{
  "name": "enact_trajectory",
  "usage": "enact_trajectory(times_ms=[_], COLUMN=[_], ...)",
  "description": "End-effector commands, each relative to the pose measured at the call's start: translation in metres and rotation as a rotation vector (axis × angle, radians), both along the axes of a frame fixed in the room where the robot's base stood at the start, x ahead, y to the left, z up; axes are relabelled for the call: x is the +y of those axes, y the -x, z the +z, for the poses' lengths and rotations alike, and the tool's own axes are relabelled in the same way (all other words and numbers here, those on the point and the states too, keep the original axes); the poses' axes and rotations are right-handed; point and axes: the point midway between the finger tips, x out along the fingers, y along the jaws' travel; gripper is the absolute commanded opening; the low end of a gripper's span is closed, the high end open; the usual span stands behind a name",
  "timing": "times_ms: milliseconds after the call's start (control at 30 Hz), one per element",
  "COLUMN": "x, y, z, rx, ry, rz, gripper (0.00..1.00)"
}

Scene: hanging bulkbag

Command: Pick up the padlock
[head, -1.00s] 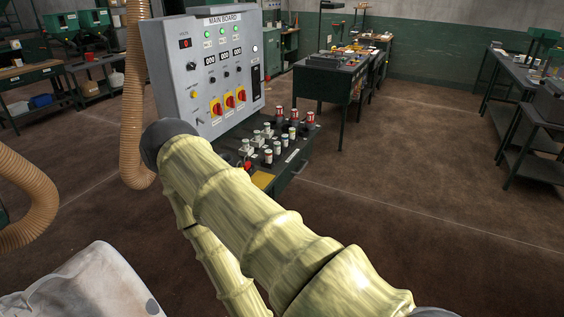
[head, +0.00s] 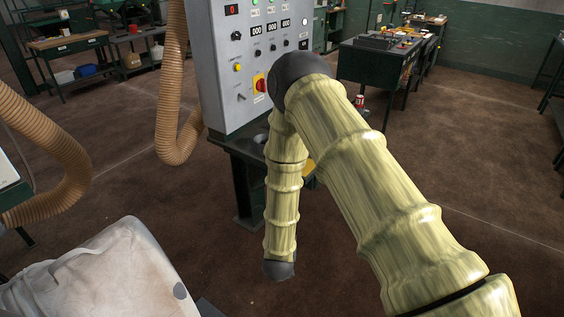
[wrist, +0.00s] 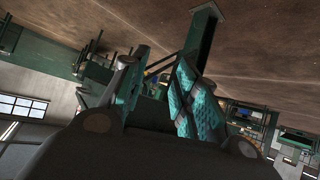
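I cannot make out a padlock in the head view or the wrist view. My gripper (wrist: 160,78) shows in the wrist view with its two teal-padded fingers apart and nothing visible between them. In the head view my bent arm covers the middle of the picture, and the gripper itself cannot be made out there.
A grey control panel (head: 222,88) stands on a dark green desk (head: 238,158), partly behind my arm. A whitish bag (head: 100,275) fills the lower left. Tan hoses (head: 174,120) hang at the left. A dark workbench (head: 375,62) stands farther back. Brown floor is open at right.

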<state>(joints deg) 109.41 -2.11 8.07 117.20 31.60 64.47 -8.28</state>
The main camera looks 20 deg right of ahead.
Motion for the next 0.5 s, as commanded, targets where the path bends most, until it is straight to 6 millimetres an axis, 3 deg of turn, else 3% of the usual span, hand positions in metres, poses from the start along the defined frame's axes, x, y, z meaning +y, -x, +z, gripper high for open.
enact_trajectory(times_ms=[33, 100, 200, 333, 500], x=[0.006, 0.010, 0.017, 0.025, 0.032], y=[-0.044, -0.092, -0.140, -0.171, -0.184], z=[0.022, 0.063, 0.121, 0.182, 0.224], rx=[-0.115, -0.260, -0.428, -0.574, -0.657], ry=[0.024, 0.063, 0.106, 0.142, 0.162], rz=[-0.050, -0.139, -0.268, -0.418, -0.531], gripper=[0.30, 0.30, 0.30, 0.30, 0.30])
